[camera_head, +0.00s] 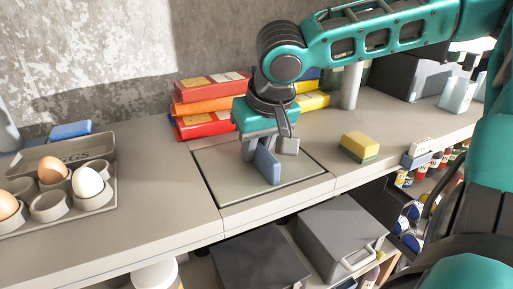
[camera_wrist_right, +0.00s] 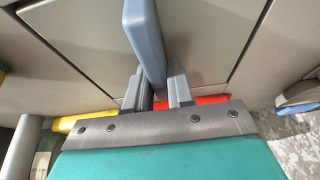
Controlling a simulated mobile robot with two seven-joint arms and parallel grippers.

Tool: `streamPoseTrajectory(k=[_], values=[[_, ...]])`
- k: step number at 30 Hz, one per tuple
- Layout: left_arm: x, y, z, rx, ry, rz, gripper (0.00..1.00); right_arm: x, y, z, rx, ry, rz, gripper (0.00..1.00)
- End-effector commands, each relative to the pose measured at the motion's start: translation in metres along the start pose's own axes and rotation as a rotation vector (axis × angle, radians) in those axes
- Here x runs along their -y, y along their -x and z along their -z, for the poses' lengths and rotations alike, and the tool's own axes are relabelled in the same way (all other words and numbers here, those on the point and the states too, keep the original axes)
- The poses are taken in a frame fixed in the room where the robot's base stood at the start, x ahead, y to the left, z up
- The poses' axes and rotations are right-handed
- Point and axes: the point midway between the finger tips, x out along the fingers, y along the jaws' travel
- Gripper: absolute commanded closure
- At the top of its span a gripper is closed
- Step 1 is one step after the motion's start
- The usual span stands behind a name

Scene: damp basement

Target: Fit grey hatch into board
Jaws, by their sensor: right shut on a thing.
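The grey hatch (camera_head: 222,172) is a flat square panel with a blue upright handle (camera_head: 266,167). It lies in or just over the opening of the grey board (camera_head: 165,195), with dark gap lines along its edges. I cannot tell whether it is fully flush. My right gripper (camera_head: 268,150) points down over the hatch and is shut on the blue handle. The wrist view shows the handle (camera_wrist_right: 146,38) between the fingers, with the hatch surface (camera_wrist_right: 215,35) and dark seams around it. My left gripper is not in view.
An egg tray (camera_head: 100,203) stands on the left. Stacked red and orange boxes (camera_head: 205,105) stand behind the hatch. A yellow-green sponge (camera_head: 360,146) lies to the right. Grey boxes (camera_head: 340,235) sit on a shelf below the front edge.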

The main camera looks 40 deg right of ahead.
Motion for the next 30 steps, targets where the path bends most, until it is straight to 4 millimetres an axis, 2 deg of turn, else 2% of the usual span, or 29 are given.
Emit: streamPoseTrajectory(k=[8,9,16,25,30], values=[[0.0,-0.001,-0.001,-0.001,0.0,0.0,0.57,0.0,-0.003,-0.001,-0.001,0.0,0.0,1.0],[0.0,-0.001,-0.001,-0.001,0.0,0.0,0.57,0.0,-0.002,-0.001,-0.001,0.0,0.0,0.75],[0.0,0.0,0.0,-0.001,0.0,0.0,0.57,0.0,-0.002,-0.001,0.0,0.0,0.0,0.53],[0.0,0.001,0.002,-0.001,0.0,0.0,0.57,0.0,0.002,0.001,-0.001,0.0,0.001,0.52],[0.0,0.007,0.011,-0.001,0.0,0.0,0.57,0.0,0.029,0.003,-0.005,0.0,0.003,0.52]])
